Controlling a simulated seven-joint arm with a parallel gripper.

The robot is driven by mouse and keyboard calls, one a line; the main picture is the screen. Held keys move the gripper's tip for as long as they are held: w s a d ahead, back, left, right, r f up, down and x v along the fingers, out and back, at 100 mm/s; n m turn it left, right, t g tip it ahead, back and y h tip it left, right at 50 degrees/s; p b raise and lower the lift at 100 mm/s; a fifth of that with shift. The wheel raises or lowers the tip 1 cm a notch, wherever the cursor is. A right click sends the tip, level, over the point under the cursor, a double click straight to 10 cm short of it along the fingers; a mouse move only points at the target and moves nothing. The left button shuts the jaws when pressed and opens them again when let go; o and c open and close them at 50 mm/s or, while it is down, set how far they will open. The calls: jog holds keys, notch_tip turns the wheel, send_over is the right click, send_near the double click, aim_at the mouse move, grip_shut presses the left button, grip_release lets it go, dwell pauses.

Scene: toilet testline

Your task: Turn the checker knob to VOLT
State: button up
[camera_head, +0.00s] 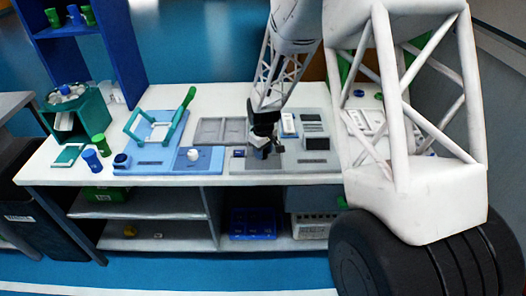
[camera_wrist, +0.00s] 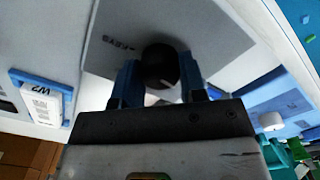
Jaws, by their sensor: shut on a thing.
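The checker is a grey panel (camera_wrist: 215,30) with faint lettering beside a round black knob (camera_wrist: 160,66) in the wrist view. My gripper (camera_wrist: 160,82) has its two blue-padded fingers on either side of the knob and is shut on it. A pale pointer line shows on the knob, aimed to the lower right in the wrist view. In the head view my gripper (camera_head: 263,146) is down at the grey checker panel on the table, and it hides the knob there. I cannot read which position the pointer marks.
A grey tray (camera_head: 220,131) and a blue plate (camera_head: 197,160) with a white knob lie left of my gripper. A grey device with a dark screen (camera_head: 317,143) stands close on the right. A blue fixture with a green lever (camera_head: 188,97) is farther left.

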jog(key=m, duration=1)
dwell(0.4)
jog(key=shift+m, duration=0.3)
jog(key=o, duration=0.9)
jog(key=shift+r, duration=3.95)
